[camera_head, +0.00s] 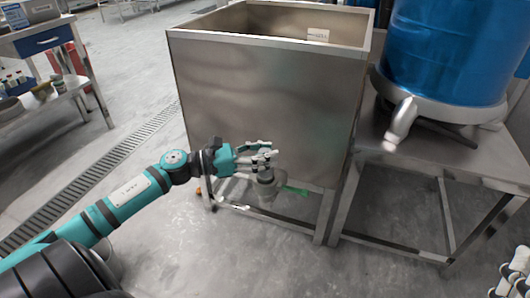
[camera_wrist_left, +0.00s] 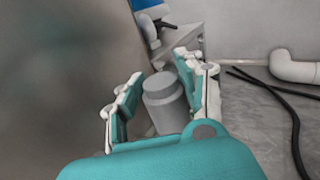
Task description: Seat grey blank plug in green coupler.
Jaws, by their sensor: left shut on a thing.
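My left gripper (camera_head: 264,158) is in front of the steel sink's lower front. It is shut on a grey blank plug (camera_head: 266,174), a short upright cylinder with a narrower top. In the left wrist view the plug (camera_wrist_left: 163,102) sits between the two teal and white fingers. A green piece (camera_head: 294,190) shows just right of and behind the plug, low under the sink; it looks like the green coupler, but it is mostly hidden. I cannot tell whether plug and coupler touch. White and dark parts (camera_head: 515,276) at the bottom right corner look like my right gripper, cut off by the edge.
The large steel sink (camera_head: 260,95) stands on legs with low rails. To its right a steel table (camera_head: 430,150) carries a blue tank (camera_head: 445,50) with a tap. The wrist view shows a white pipe (camera_wrist_left: 295,68) and black hoses (camera_wrist_left: 285,100) on the floor. Open floor lies in front.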

